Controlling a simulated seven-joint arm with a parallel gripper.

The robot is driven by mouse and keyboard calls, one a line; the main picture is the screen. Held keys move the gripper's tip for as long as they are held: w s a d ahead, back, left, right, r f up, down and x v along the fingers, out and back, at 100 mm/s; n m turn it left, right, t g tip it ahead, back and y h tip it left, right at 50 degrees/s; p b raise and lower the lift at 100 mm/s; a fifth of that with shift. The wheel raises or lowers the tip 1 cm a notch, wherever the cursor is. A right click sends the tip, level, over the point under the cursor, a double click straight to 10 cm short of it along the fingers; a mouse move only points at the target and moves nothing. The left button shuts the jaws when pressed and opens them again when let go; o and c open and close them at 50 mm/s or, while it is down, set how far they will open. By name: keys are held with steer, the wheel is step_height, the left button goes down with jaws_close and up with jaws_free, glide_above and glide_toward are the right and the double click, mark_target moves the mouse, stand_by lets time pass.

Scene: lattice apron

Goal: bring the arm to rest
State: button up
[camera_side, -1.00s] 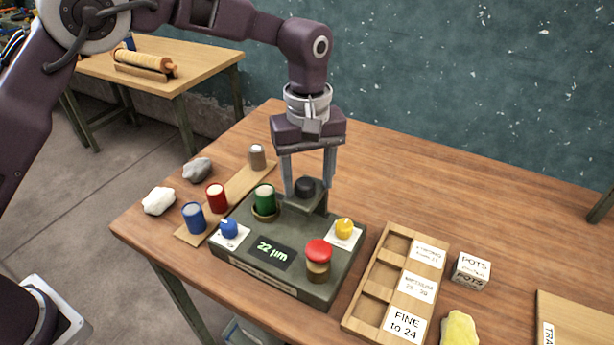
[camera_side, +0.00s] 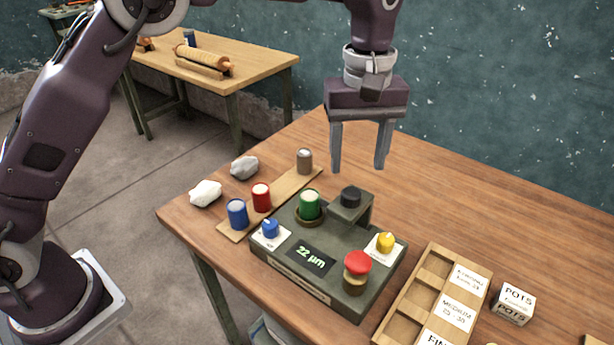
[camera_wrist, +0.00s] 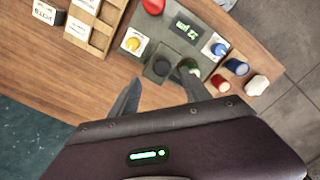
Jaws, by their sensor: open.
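My gripper (camera_side: 357,160) is open and empty in the side view. It hangs in the air above and behind the grey-green measuring box (camera_side: 295,283). Its fingers point down, apart from the box's black knob (camera_side: 350,196). In the wrist view my gripper (camera_wrist: 160,90) shows spread fingers, with the black knob (camera_wrist: 161,67) between and beyond them. The box display (camera_side: 310,260) reads 22 µm. A green cylinder (camera_side: 309,205) stands in a round holder on the box. A red button (camera_side: 357,262), a blue knob (camera_side: 270,229) and a yellow knob (camera_side: 386,242) are on the box too.
A wooden strip (camera_side: 285,194) carries a blue (camera_side: 237,214), a red (camera_side: 261,198) and a grey-brown cylinder (camera_side: 304,161). Two stones (camera_side: 205,193) lie left of it. A labelled wooden tray (camera_side: 425,285) and POTS block (camera_side: 513,303) stand right. The table behind the box is clear.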

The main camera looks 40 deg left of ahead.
steer(key=s+a+r+m+t, duration=0.3)
steer(key=s+a+r+m, duration=0.1)
steer(key=s+a+r, duration=0.75)
steer(key=s+a+f+m+t, duration=0.1)
steer(key=s+a+f+m, duration=0.1)
steer(key=s, duration=0.6)
steer(key=s+a+f+m+t, duration=0.1)
steer(key=s+a+f+m, duration=0.2)
steer(key=s, duration=0.6)
steer(key=shift+s+a+f+t, duration=0.15)
steer(key=shift+s+a+t, duration=0.15)
steer(key=shift+a, duration=0.35)
